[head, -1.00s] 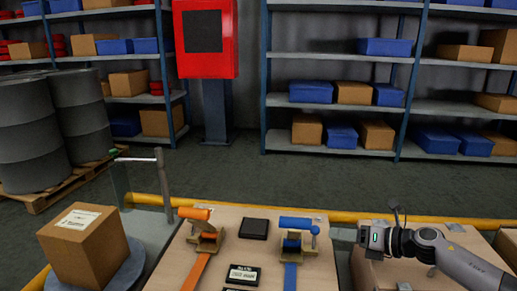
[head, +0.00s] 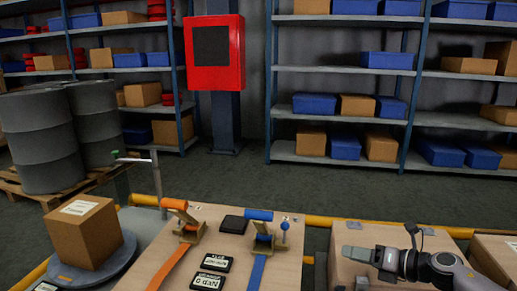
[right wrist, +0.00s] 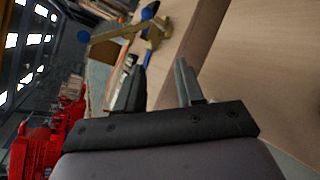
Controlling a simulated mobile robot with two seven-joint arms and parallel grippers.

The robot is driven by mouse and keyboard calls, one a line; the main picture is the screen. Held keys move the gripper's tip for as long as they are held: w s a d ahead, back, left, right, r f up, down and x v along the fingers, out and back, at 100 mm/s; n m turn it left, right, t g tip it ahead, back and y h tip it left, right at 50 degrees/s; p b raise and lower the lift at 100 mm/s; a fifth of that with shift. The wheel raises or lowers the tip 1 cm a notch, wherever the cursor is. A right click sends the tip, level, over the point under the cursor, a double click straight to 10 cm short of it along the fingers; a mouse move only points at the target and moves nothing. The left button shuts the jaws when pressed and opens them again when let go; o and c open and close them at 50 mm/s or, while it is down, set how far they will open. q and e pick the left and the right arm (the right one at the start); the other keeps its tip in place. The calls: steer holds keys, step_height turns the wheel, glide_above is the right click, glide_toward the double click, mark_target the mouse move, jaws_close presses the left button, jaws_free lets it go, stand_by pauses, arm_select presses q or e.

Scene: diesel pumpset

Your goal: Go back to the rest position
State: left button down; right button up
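My right gripper (head: 347,253) is over the right-hand wooden box top in the head view, with its arm coming in from the lower right. In the right wrist view its two fingers (right wrist: 157,62) stand apart with nothing between them, so it is open and empty. The blue-handled clamp (head: 262,238) is on the board, left of the gripper and apart from it. It also shows beyond the fingers in the wrist view (right wrist: 118,32). My left gripper is out of view.
An orange-handled clamp (head: 182,225) and several dark label blocks (head: 210,263) are on the wooden board. A carton (head: 85,232) sits on a round grey stand (head: 110,265) at left. A yellow rail (head: 320,221) runs behind. Drums (head: 40,140) and shelves stand farther back.

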steer(key=s+a+f+m+t+h+p, duration=0.1)
steer(key=s+a+f+m+t+p, duration=0.3)
steer(key=s+a+m, duration=0.95)
steer(key=s+d+f+m+g+h+p, duration=0.1)
steer(key=s+d+f+m+h+p, duration=0.1)
steer(key=s+m, duration=0.7)
steer(key=s+d+f+m+g+h+p, duration=0.2)
steer(key=s+d+m+h+p, duration=0.2)
steer(key=s+m, duration=0.5)
steer(key=d+m+h, duration=0.2)
steer(key=d+m, duration=0.1)
steer(key=shift+d+p, duration=0.3)
steer(key=shift+p, duration=0.1)
